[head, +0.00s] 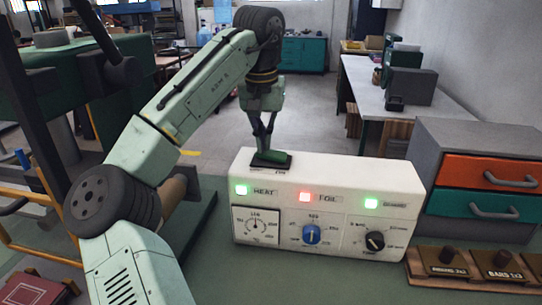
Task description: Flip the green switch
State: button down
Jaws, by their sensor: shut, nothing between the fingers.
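A white control box (330,175) stands on the green-grey bench. On its top, toward the left, is a dark plate (284,166) with a small green switch (275,157) on it. My gripper (264,149) points down at this switch from above, fingers shut and empty. Its fingertips are at or just over the switch, on its left side; I cannot tell whether they touch. The fingers partly hide the switch, and its exact tilt is hard to tell.
The box front has lit indicators, a dial gauge (256,226), a blue knob (311,234) and a black knob (375,241). A grey drawer cabinet (452,140) stands at right, with a wooden tray (472,264) before it. The bench in front of the box is clear.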

jog(key=shift+f, duration=0.4)
jog(key=shift+r, duration=0.1)
notch_tip(320, 180, up, 3)
jog(key=p, duration=0.2)
jog(key=shift+f+p, duration=0.2)
jog(key=shift+p, duration=0.1)
jog(key=shift+r, duration=2.15)
